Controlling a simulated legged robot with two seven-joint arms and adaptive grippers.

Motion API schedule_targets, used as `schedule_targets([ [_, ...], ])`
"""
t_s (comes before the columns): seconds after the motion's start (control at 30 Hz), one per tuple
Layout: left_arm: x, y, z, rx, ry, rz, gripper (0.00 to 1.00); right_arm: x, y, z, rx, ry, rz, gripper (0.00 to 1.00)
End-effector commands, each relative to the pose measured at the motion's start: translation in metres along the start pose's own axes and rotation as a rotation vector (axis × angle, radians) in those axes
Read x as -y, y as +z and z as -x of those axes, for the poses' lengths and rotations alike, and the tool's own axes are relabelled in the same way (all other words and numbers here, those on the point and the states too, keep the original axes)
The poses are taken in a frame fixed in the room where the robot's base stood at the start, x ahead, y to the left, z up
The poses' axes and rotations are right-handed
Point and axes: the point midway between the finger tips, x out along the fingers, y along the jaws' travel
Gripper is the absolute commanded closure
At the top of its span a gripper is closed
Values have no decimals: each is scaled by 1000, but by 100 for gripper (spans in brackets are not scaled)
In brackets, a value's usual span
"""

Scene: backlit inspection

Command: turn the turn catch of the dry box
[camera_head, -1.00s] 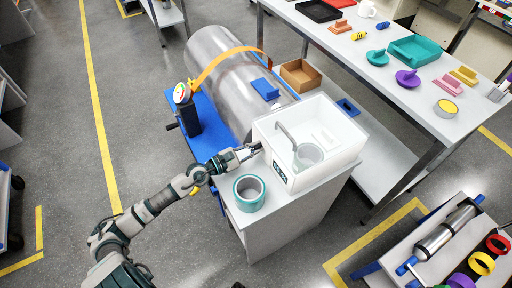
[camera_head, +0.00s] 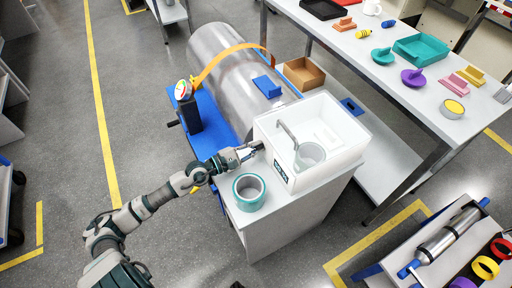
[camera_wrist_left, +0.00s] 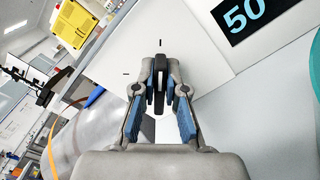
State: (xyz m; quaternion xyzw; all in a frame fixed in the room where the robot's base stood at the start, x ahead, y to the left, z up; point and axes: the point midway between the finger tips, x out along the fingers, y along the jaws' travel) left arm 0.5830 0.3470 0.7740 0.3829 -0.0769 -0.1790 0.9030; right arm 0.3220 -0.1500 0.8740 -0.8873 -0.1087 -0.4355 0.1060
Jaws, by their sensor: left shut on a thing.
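The dry box (camera_head: 344,153) is a white box with an open-looking top and a small dark display, on a grey cabinet. In the left wrist view its white face (camera_wrist_left: 205,45) carries a display reading 50 and two short black marks. The turn catch (camera_wrist_left: 160,64) is a dark, narrow handle on that face, lined up with the upper mark in the picture. My left gripper (camera_head: 250,151) reaches the box's left side. In the wrist view its fingertips (camera_wrist_left: 160,84) are closed on the catch, hiding part of it. My right gripper is not in view.
A teal tape roll (camera_head: 249,191) stands on the cabinet close below my left gripper. A large metal cylinder (camera_head: 228,75) with an orange strap and a gauge (camera_head: 183,90) lie behind. A long table (camera_head: 395,80) with coloured parts stands at upper right.

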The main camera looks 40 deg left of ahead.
Motion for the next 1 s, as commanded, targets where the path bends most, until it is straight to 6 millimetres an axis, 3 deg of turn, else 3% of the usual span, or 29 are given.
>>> schedule_targets([
  [0.07,6,-6,1,-10,-12,2,100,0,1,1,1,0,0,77],
  [0.1,6,-6,1,-10,-12,2,84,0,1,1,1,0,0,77],
  [0.2,5,-5,1,-9,-10,2,64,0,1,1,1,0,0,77],
  [0.63,2,-1,10,-3,-4,1,64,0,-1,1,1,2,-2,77],
  [0.77,3,-2,28,-4,-6,3,64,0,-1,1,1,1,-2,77],
  [1.0,3,-4,79,-7,-2,7,64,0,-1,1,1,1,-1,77],
])
